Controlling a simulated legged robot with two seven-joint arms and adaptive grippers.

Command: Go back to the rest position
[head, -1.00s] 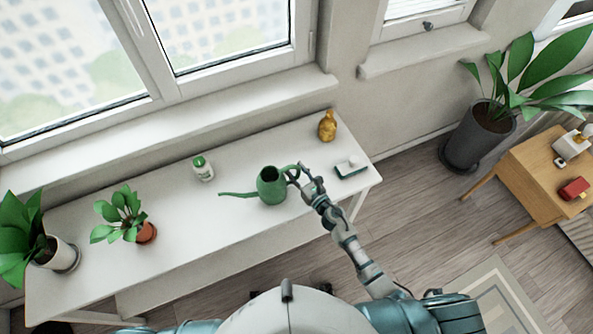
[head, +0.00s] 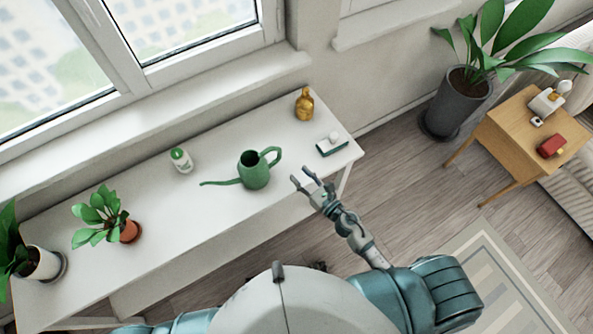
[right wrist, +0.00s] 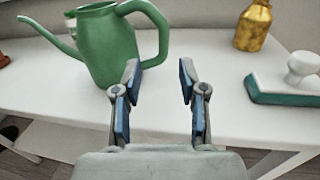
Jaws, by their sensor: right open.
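My right gripper (head: 304,181) is open and empty, by the front edge of the white table. In the right wrist view its two fingers (right wrist: 158,82) are spread with nothing between them. A green watering can (head: 254,172) stands upright on the table, left of the gripper and apart from it in the head view. Its spout points left and its handle is on the right. In the right wrist view the can (right wrist: 105,45) shows behind the left finger. My left gripper is not in view.
On the white table (head: 215,215) are a gold bottle (head: 305,106), a green-and-white brush (head: 332,146), a white bottle with a green cap (head: 181,160) and potted plants (head: 130,231). A wooden side table (head: 510,135) and a large potted plant (head: 458,100) stand right. The floor between is clear.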

